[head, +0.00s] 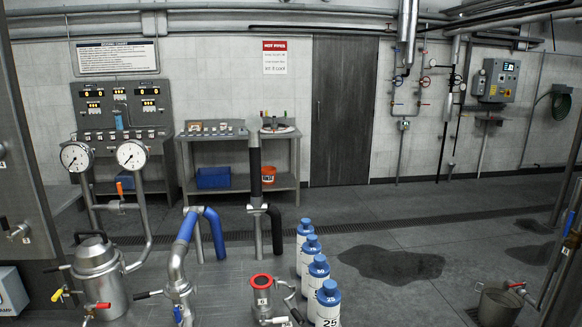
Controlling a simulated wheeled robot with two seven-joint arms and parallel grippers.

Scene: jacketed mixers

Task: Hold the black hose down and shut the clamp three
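A black bent hose (276,232) comes off a grey upright pipe (257,236) in the middle of the head view and drops to the floor. A black sleeve (255,172) wraps the same pipe higher up. A small metal fitting (258,208) sits where hose and pipe meet; whether it is a clamp, and open or shut, I cannot tell. No clamp marked three can be made out. Neither of my grippers shows in this view.
Blue hose (214,232) and a steel mixer (98,272) with gauges stand left. A red-rimmed vessel (262,296) and several blue-capped bottles (319,276) stand at front centre. Dark puddle (390,263) and bucket (498,304) lie right; floor between is open.

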